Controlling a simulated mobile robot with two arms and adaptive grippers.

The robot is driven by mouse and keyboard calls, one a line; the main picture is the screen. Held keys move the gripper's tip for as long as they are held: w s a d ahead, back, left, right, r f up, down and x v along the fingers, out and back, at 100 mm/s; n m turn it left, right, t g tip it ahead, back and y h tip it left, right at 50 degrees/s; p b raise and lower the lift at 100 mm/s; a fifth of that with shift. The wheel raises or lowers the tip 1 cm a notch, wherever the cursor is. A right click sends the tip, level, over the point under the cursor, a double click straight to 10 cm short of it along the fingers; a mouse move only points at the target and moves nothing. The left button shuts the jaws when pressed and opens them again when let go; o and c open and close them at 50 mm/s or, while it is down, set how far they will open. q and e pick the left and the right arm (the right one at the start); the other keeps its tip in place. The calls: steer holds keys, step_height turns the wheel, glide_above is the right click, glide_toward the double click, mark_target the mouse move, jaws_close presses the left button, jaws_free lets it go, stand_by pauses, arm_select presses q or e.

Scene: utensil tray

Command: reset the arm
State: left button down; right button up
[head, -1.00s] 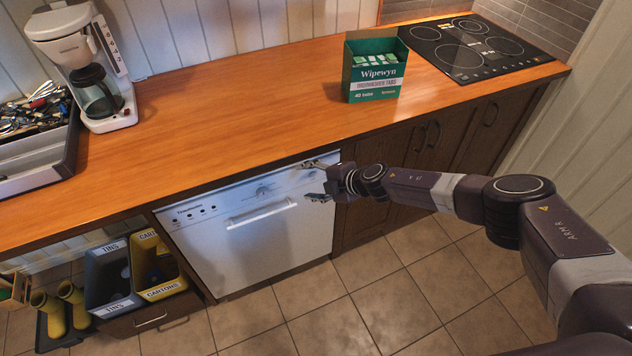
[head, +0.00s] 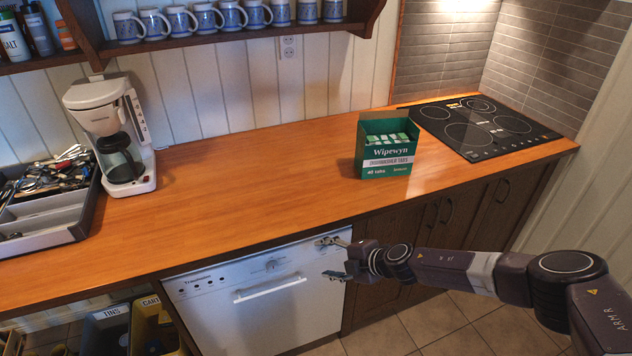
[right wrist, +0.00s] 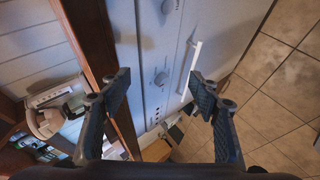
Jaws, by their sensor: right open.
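My right gripper (head: 334,259) is open and empty in the head view. It is in front of the upper right part of the white dishwasher (head: 262,318), just below the counter edge. My right arm reaches in from the lower right. In the right wrist view the two fingers (right wrist: 160,95) stand wide apart with nothing between them but the dishwasher front (right wrist: 152,60) beyond. The dishwasher door is shut, with its handle (head: 270,289) at the top. My left gripper is not in the head view.
The wooden counter (head: 260,180) has clear room in its middle. A green Wipewyn box (head: 387,165), a black hob (head: 482,128), a coffee maker (head: 115,135) and a grey utensil tray (head: 88,212) stand on it. A mug shelf (head: 235,42) hangs above. Bins (head: 104,334) stand lower left.

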steer(key=s+a+f+m+t, duration=0.25)
steer(key=f+m, duration=0.35)
steer(key=f, duration=0.4)
steer(key=s+d+f+m+g+h, duration=0.1)
steer(key=s+d+f+m+h, duration=0.15)
steer(key=s+f, duration=0.35)
steer(key=s+d+f+m+g+h+b, duration=0.1)
steer(key=s+d+f+m, duration=0.3)
steer(key=f, duration=0.3)
steer(key=s+d+f+m+g+h, duration=0.1)
steer(key=s+d+f+m+h, duration=0.15)
steer(key=s+f, duration=0.4)
steer(key=s+d+f+m+g, duration=0.2)
steer(key=s+d+f, duration=0.1)
steer(key=s, duration=1)
steer(key=s+d+f+m+g+h, duration=0.1)
steer(key=s+f, duration=0.5)
steer(key=s, duration=0.8)
steer(key=s+d+f+m+g, duration=0.3)
steer(key=s+d+f, duration=0.1)
steer(key=s, duration=0.9)
steer(key=shift+s+d+f+h+b, duration=0.15)
steer(key=shift+d+f+h+b, duration=0.25)
steer(key=shift+d, duration=0.45)
steer(key=shift+r, duration=0.1)
steer(key=shift+c, duration=0.6)
